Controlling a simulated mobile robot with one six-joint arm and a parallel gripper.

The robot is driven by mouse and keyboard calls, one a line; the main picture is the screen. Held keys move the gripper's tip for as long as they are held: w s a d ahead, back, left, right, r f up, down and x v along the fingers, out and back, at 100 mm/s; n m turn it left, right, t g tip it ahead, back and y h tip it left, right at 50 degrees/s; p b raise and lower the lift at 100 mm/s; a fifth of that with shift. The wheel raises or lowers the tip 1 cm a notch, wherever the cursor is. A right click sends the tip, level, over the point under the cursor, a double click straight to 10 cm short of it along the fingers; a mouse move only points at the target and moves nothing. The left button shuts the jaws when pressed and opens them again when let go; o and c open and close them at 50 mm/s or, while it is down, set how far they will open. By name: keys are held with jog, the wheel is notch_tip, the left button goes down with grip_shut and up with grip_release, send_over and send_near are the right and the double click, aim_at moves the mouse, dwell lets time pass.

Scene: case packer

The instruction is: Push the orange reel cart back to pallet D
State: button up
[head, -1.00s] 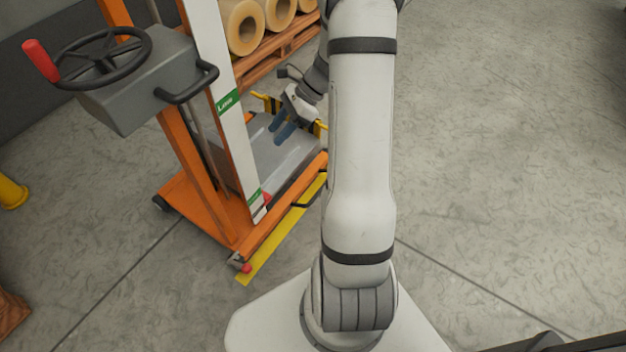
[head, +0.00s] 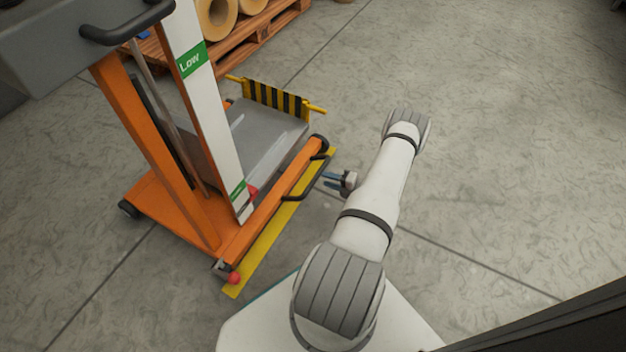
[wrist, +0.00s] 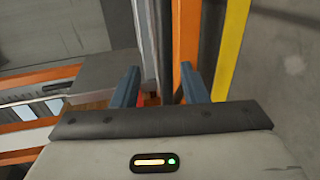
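The orange reel cart (head: 272,196) stands at the left of the head view, with an upright white mast marked "Low", a grey platform (head: 262,140) and a yellow-and-black striped end plate (head: 275,97). A black handle bar (head: 309,191) sticks out from its near side rail. My gripper (head: 331,181) is low, just right of that handle, with its two blue fingers pointing left at the cart. In the wrist view its fingers (wrist: 168,88) are apart. Part of the cart's orange rail (wrist: 186,78) shows between and beyond them. I cannot tell whether the fingers touch the handle.
A wooden pallet (head: 258,35) with several tan reels (head: 217,14) stands behind the cart. A yellow floor strip (head: 278,237) runs along the cart's near side. The concrete floor to the right is clear. A dark edge crosses the lower right corner.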

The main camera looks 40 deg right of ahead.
jog(key=b+x, duration=0.2)
jog(key=x, duration=0.5)
jog(key=shift+f, duration=0.4)
jog(key=shift+w+d, duration=0.1)
jog(key=shift+w, duration=0.05)
grip_shut()
